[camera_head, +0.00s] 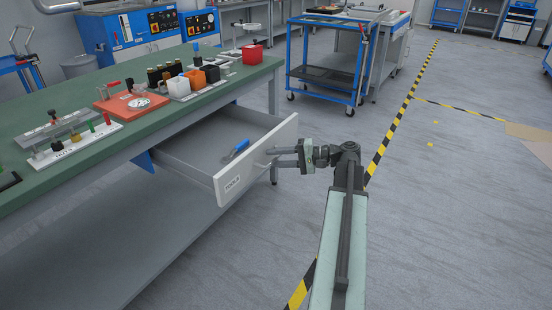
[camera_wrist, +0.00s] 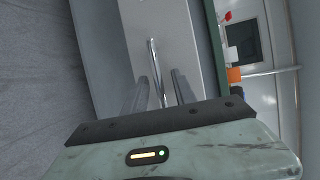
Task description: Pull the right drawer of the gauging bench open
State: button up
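The gauging bench (camera_head: 120,152) has a green top and stands at left in the head view. Its right drawer (camera_head: 195,160) is pulled well out from under the top, with its inside showing. A blue-handled tool (camera_head: 236,150) lies inside. My gripper (camera_head: 271,157) is at the bar handle on the drawer front. In the wrist view the metal handle (camera_wrist: 153,62) runs between the two fingers (camera_wrist: 160,78), with gaps beside it. The fingers look apart, not closed on it.
On the bench top stand an orange-red plate (camera_head: 132,103), a red box (camera_head: 252,54), a white cup (camera_head: 178,87) and several small gauges. A blue cart (camera_head: 328,75) stands behind the drawer. The floor (camera_head: 450,220) to the right is clear, with yellow-black tape.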

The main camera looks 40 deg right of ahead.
jog(key=p+v, duration=0.1)
jog(key=v, duration=0.6)
jog(key=shift+s+d, duration=0.3)
